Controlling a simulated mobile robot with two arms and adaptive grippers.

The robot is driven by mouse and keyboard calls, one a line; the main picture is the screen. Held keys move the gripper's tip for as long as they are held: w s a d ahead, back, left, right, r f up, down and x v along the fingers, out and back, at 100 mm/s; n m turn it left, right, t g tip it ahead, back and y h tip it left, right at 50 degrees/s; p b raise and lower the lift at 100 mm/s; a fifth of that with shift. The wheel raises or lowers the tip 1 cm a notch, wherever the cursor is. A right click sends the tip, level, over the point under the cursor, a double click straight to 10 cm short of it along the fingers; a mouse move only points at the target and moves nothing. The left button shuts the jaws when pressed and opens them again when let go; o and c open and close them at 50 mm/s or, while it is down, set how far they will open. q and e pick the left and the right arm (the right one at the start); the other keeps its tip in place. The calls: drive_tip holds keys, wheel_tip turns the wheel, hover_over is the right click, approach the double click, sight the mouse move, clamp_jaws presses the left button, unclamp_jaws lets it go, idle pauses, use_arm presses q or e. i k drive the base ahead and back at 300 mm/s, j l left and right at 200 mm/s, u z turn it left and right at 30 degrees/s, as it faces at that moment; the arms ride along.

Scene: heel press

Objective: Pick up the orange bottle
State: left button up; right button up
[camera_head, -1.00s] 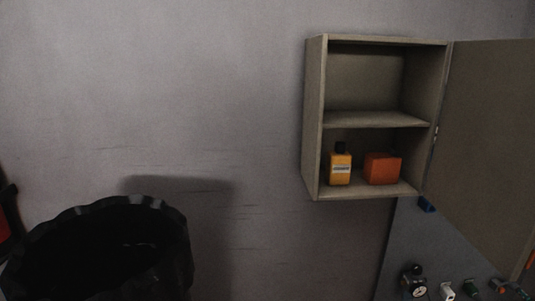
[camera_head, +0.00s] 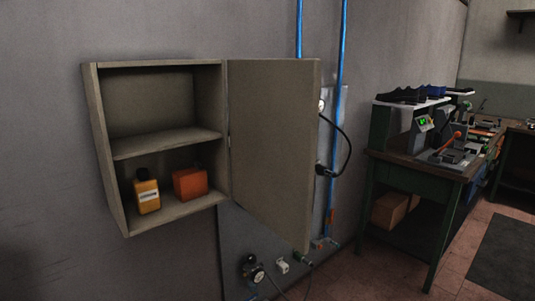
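The orange bottle (camera_head: 147,196) is yellow-orange with a dark cap and a pale label. It stands upright on the lower shelf of an open wall cabinet (camera_head: 104,159), towards the left. A red-orange box-like item (camera_head: 190,183) sits just to its right, with a small gap between them. Neither of my grippers shows in this view, so whether they are open or shut is hidden.
The cabinet door (camera_head: 272,145) stands open to the right. Below it are a gauge (camera_head: 255,272) and fittings on a grey panel. Blue pipes (camera_head: 338,130) run up the wall. A green workbench (camera_head: 405,172) with a machine stands at the right.

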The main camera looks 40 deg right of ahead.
sight(145, 188)
drive_tip(key=l+u, duration=0.1)
drive_tip(key=l, duration=0.55)
drive_tip(key=l+u, duration=0.15)
drive_tip(key=l, duration=0.55)
drive_tip(key=l+u, duration=0.1)
drive_tip(key=l, duration=0.55)
drive_tip(key=k+l+u, duration=0.1)
drive_tip(key=l, duration=0.55)
drive_tip(key=k+l+u, duration=0.15)
drive_tip(key=l, duration=0.5)
